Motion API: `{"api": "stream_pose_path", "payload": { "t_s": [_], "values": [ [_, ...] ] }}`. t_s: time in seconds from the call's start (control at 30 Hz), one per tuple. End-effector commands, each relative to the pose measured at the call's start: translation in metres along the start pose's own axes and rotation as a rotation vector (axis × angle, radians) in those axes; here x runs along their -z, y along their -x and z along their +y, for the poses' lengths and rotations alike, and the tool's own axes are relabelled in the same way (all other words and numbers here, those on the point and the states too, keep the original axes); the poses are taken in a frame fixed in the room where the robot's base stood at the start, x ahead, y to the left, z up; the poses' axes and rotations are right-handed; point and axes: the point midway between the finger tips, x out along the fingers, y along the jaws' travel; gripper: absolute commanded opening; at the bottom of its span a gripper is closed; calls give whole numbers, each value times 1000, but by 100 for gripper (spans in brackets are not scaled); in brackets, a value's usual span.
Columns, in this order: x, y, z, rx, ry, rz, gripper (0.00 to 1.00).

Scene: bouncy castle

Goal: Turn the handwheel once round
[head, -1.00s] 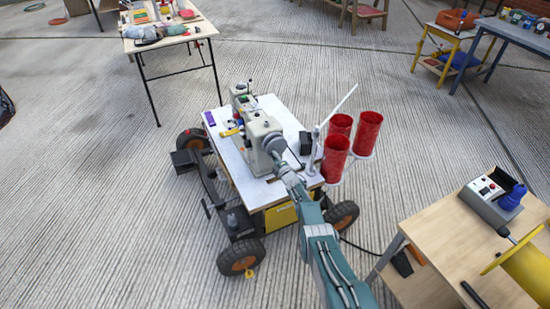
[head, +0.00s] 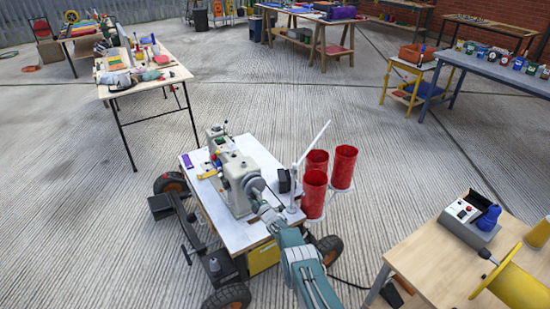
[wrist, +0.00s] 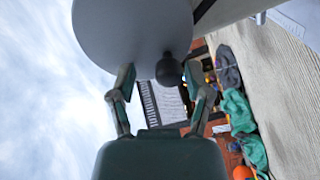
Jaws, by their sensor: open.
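The handwheel (head: 254,185) is a grey disc on the near end of a pale sewing machine (head: 235,178). In the wrist view the handwheel (wrist: 130,30) fills the top, with a dark round knob (wrist: 169,69) near its lower edge. My gripper (head: 265,208) is right at the handwheel. In the wrist view my gripper (wrist: 160,78) is open, its fingers on either side of the knob, nearer the right one. I cannot tell whether either finger touches it.
The machine stands on a white-topped wheeled cart (head: 200,178). Red cylinders (head: 314,190) and a slanted white rod (head: 315,145) are close to the right of my arm. A wooden table (head: 430,255) stands at lower right.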

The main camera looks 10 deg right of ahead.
Motion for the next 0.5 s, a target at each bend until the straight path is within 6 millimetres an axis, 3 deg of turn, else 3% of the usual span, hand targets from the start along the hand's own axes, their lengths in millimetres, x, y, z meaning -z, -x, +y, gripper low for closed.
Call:
{"api": "stream_pose_path", "payload": {
  "t_s": [0.5],
  "values": [
    [7, 0, 17, -1, -548, 0, 64]
  ]
}}
